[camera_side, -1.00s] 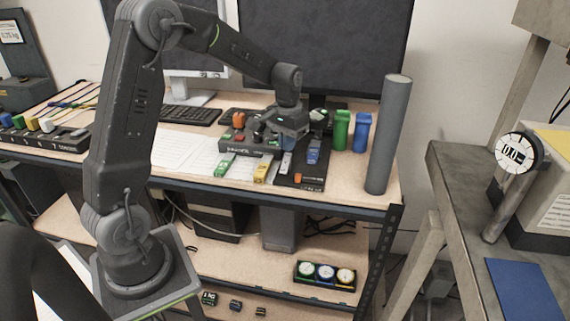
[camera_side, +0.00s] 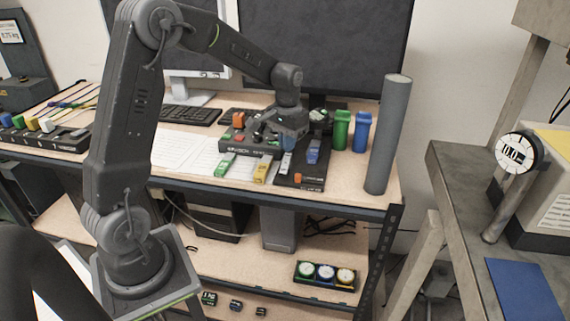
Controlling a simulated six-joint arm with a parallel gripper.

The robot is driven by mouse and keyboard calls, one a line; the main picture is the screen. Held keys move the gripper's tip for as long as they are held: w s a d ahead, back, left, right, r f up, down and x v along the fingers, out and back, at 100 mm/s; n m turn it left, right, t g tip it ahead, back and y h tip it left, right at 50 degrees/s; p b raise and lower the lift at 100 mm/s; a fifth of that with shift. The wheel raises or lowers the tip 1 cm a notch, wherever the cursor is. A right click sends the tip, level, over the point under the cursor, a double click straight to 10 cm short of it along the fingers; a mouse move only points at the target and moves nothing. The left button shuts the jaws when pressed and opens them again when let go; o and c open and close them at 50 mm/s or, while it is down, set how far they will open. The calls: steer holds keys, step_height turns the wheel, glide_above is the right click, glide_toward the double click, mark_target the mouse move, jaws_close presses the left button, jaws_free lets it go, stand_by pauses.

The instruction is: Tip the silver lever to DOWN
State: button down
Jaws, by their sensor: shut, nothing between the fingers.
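The silver lever (camera_side: 286,165) is a small pale handle in a row on the dark lever frame (camera_side: 310,185), between the yellow lever (camera_side: 261,172) and the blue lever (camera_side: 313,152). It tilts toward the front edge of the bench. Its base is hidden behind or under my gripper. My gripper (camera_side: 287,146) is shut and empty, low over the frame, right at the upper end of the silver lever. I cannot tell whether it touches the lever. The DOWN marking is too small to read.
A green lever (camera_side: 224,165) and an orange one (camera_side: 298,178) are close by. Red and orange knobs sit behind on the control box. Green (camera_side: 341,130) and blue (camera_side: 361,132) containers and a tall grey cylinder (camera_side: 389,135) stand to the right. Papers (camera_side: 180,150) lie left.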

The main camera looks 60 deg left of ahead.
mark_target(287, 156)
steer(key=shift+f, duration=1.5)
stand_by(0.8)
steer(key=shift+r, duration=3.6)
steer(key=s+d+r+m+t, duration=0.2)
steer(key=s+d+r+t, duration=0.1)
steer(key=s+d+r, duration=0.6)
steer(key=s+d+f+t, duration=0.1)
steer(key=s+d, duration=0.2)
steer(key=s, duration=0.3)
steer(key=s+d+m+t, duration=0.1)
steer(key=s+d, duration=0.3)
steer(key=s, duration=0.2)
steer(key=shift+s+f+t, duration=0.2)
steer(key=shift+f+t, duration=0.1)
steer(key=shift+f, duration=0.05)
